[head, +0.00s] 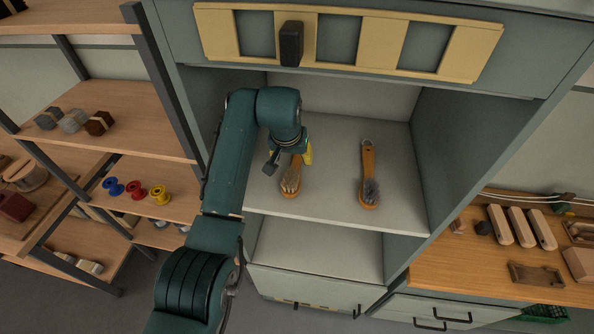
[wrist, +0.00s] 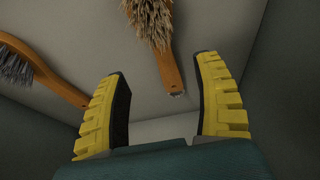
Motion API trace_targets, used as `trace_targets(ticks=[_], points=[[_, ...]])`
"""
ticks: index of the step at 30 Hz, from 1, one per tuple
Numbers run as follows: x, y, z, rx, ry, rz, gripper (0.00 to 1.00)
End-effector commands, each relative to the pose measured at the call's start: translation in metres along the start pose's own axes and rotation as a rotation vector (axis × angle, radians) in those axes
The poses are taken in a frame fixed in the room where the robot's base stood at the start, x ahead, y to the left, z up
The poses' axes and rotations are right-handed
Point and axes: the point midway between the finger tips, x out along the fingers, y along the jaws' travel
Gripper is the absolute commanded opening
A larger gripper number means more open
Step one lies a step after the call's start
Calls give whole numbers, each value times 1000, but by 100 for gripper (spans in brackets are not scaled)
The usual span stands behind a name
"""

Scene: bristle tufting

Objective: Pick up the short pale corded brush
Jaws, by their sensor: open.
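The pale-bristled brush (head: 291,182) lies on the cabinet's upper shelf, bristle end toward the front. Its orange-brown handle runs back under my gripper (head: 290,160), which hides part of it in the head view. In the wrist view, this brush (wrist: 168,66) shows pale tan bristles at the top edge. Its handle end, with a small pale bit at the tip, points in between the two yellow fingers of my gripper (wrist: 163,68). The fingers are open, apart from the handle and empty. Whether that bit is a cord is too small to tell.
A second brush with grey bristles (head: 369,188) and a ring at its handle end lies to the right on the same shelf (head: 330,200). It shows at left in the wrist view (wrist: 40,68). Cabinet side walls (head: 425,130) and the yellow-framed front (head: 360,40) bound the space.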

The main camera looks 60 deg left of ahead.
Motion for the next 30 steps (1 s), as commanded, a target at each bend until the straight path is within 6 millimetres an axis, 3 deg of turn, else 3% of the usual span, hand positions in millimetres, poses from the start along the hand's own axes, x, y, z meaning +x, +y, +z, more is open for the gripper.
trace_targets(ticks=[6, 11, 19, 29, 30], points=[[41, 1, -1, 1, -2, 0, 67], [55, 0, -3, 2, -1, 0, 67], [95, -1, -9, 2, -3, 1, 67], [101, -1, -9, 2, 1, 1, 67], [101, -1, -9, 2, 1, 1, 62]])
